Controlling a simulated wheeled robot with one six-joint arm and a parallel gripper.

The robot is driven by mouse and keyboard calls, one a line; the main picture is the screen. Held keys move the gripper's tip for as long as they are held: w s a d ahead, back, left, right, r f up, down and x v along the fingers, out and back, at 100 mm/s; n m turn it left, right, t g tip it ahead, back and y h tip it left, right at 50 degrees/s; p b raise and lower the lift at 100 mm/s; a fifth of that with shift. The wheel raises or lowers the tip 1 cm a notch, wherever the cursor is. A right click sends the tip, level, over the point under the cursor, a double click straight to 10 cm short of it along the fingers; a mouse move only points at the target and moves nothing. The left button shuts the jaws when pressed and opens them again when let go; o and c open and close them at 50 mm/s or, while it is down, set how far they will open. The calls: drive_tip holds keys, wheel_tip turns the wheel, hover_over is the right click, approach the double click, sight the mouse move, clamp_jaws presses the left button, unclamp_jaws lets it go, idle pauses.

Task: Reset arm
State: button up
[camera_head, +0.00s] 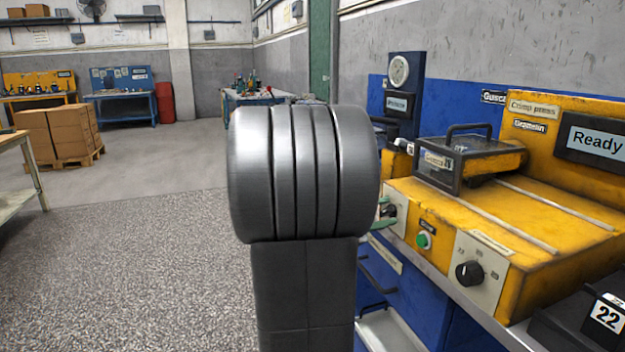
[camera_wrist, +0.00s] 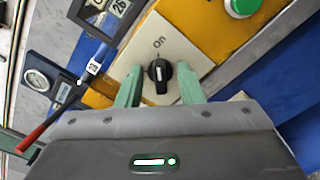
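My gripper (camera_wrist: 160,78) shows in the wrist view with its two green fingers apart and nothing between them but the view of a black rotary knob (camera_wrist: 159,71). The knob sits on a cream plate marked "On", and a gap shows on each side of it; how far the fingertips are from the plate I cannot tell. In the head view my arm stands in the middle and hides most of the gripper. A bit of a green finger (camera_head: 382,224) shows at its right edge, by the dark knob (camera_head: 389,210) on the yellow crimp press (camera_head: 545,225).
The press has a green button (camera_head: 424,241), a second black knob (camera_head: 469,273) and a "Ready" screen (camera_head: 597,142). A gauge (camera_head: 399,71) stands behind. The floor (camera_head: 130,270) left of my arm is clear.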

sight(383, 211)
drive_tip(key=shift+a, duration=0.1)
drive_tip(key=p+v, duration=0.3)
drive_tip(key=v, duration=1.1)
drive_tip(key=b+x, duration=0.2)
drive_tip(key=x, duration=1.2)
drive_tip(key=shift+d+r, duration=0.1)
drive_tip(key=shift+d, duration=0.1)
drive_tip(key=shift+s+a+n+p, duration=0.15)
drive_tip(key=shift+a+n+p, duration=0.35)
drive_tip(key=shift+n+p, duration=0.85)
drive_tip(key=shift+s+a+n+p, duration=0.1)
drive_tip(key=shift+a+n+p, duration=0.45)
drive_tip(key=shift+n+p, duration=0.8)
drive_tip(key=shift+s+a+n+p, duration=0.15)
drive_tip(key=shift+a+n+p, duration=0.35)
drive_tip(key=shift+n+p, duration=0.85)
